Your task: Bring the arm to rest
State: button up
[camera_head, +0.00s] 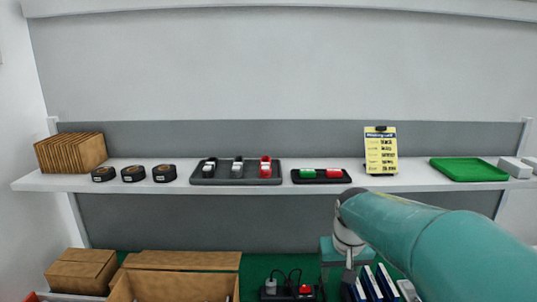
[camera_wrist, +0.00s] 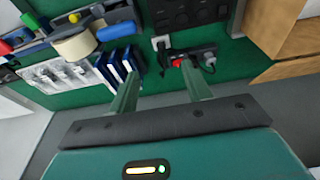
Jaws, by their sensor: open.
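My gripper (camera_wrist: 162,80) shows in the wrist view with its two greenish fingers spread apart and nothing between them. Beyond the fingers lie the green work surface and a black power strip (camera_wrist: 190,57) with plugs in it. I cannot tell how far the fingertips are from the strip. In the head view my teal arm reaches in from the lower right, and its wrist end is in front of the lower bench. The fingers cannot be made out clearly there.
A white shelf (camera_head: 330,184) crosses the head view, holding a green tray (camera_head: 468,169), a dark tray (camera_head: 236,181), black tape rolls (camera_head: 133,173) and a yellow card (camera_head: 381,152). Below are cardboard boxes (camera_head: 80,271). Blue-and-white boxes (camera_wrist: 118,67) stand left of the fingers in the wrist view.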

jog(key=s+r+t, duration=0.3)
jog(key=s, duration=1.7)
jog(key=shift+a, duration=0.4)
